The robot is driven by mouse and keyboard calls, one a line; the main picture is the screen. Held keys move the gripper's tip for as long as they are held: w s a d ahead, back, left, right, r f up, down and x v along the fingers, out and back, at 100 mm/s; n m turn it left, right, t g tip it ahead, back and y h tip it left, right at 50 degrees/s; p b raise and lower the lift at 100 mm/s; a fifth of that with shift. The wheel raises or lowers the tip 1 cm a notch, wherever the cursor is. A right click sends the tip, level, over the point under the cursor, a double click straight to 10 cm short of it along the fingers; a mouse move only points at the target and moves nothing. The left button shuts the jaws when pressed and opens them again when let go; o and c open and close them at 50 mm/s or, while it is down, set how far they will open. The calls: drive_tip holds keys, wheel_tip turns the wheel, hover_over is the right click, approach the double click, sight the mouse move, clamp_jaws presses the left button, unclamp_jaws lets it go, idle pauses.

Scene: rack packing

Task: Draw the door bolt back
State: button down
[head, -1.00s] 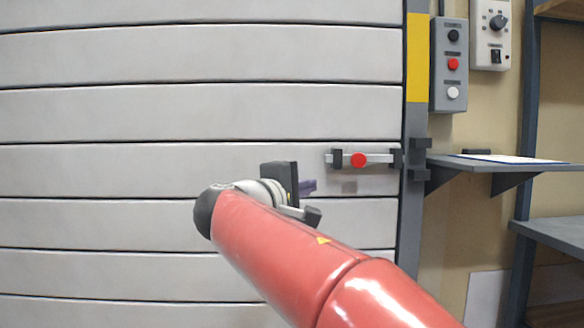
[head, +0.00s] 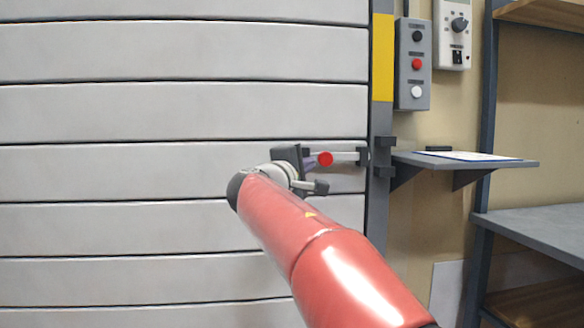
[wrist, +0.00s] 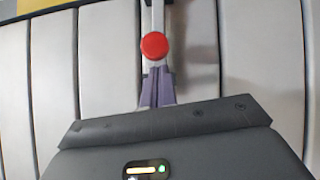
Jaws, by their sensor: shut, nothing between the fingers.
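The door bolt (head: 345,156) is a light grey bar on the white slatted door, with a red round knob (head: 325,159). The bar and red knob also show in the wrist view (wrist: 154,45). The bolt runs sideways towards a dark keeper (head: 383,143) on the grey door post. Whether its end sits in the keeper is too small to tell. My gripper (head: 312,163) has its purple fingers shut and empty, just left of the knob. In the wrist view its fingertips (wrist: 157,70) are over the bar, just below the knob; contact cannot be told. My gripper hides the bolt's left end.
A grey shelf (head: 470,166) with a paper sheet juts out right of the post. A button box (head: 413,64) and a switch box (head: 452,34) hang above it. A rack with a grey shelf (head: 540,228) stands at the right. The door left of my arm is clear.

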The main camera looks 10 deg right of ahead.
drive_tip(key=shift+d, duration=0.25)
drive_tip(key=shift+d+r+b, duration=0.1)
drive_tip(key=shift+d+b, duration=0.35)
drive_tip(key=shift+d, duration=0.6)
